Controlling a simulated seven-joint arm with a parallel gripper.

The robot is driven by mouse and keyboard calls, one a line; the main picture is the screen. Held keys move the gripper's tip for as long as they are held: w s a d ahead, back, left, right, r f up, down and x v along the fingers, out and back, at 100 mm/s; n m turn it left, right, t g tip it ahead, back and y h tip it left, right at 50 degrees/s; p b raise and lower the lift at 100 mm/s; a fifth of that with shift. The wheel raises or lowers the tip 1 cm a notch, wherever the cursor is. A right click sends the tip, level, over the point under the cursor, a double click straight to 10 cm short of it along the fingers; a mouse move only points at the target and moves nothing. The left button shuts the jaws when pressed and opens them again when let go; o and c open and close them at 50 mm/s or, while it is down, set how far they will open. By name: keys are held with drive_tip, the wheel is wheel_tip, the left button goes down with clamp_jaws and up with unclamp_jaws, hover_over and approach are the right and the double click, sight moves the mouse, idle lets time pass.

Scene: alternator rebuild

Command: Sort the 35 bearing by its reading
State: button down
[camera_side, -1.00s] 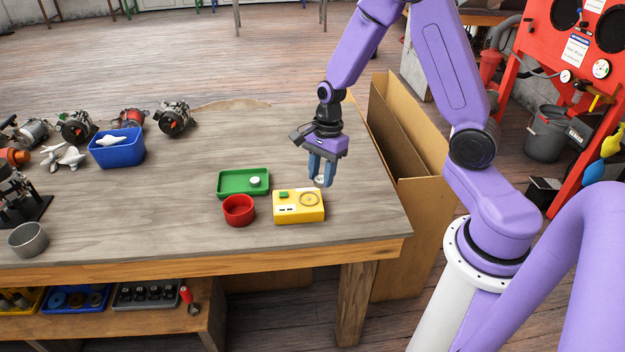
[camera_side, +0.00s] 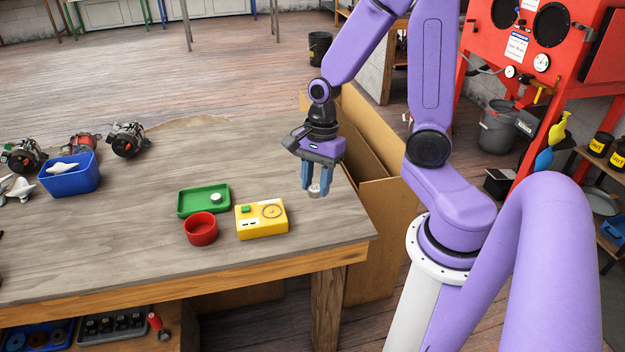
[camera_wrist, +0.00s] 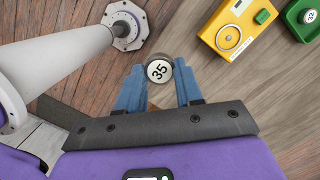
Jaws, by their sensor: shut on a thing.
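My gripper (camera_side: 316,191) is shut on the 35 bearing (camera_wrist: 159,71), a small grey cylinder with a white top marked 35. It also shows between the blue fingertips in the side view, above the right end of the bench. The yellow tester (camera_side: 262,229) is left of my gripper, with a green button and a round seat that looks empty. The tester also shows in the wrist view (camera_wrist: 222,45); its reading is too small to make out. The green tray (camera_side: 182,208) holds one white-topped bearing (camera_side: 215,197). The red bowl (camera_side: 201,231) looks empty.
A blue bin (camera_side: 70,180) with white parts and several alternators (camera_side: 128,139) stand at the bench's left. A tall open cardboard box (camera_side: 385,225) stands against the bench's right end. The bench top (camera_side: 130,215) between the bin and tray is clear.

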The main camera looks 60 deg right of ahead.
drive_tip(key=w+a+f, duration=0.1)
drive_tip(key=w+a, duration=0.2)
drive_tip(key=w, duration=0.4)
drive_tip(key=w+a+f, duration=0.1)
drive_tip(key=w+a, duration=0.2)
drive_tip(key=w, duration=0.5)
hover_over(202, 229)
drive_tip(key=s, duration=0.2)
wheel_tip(202, 229, down, 5)
drive_tip(key=shift+w+a+f, duration=0.1)
drive_tip(key=shift+a+f, duration=0.1)
drive_tip(key=shift+f, duration=0.95)
drive_tip(key=shift+w+a+f, duration=0.1)
drive_tip(key=shift+a+f, duration=0.05)
drive_tip(key=shift+f, duration=0.95)
drive_tip(key=shift+f, duration=0.5)
idle(0.7)
drive_tip(key=c, duration=0.7)
unclamp_jaws()
drive_tip(key=c, duration=0.4)
drive_tip(key=shift+o, duration=0.2)
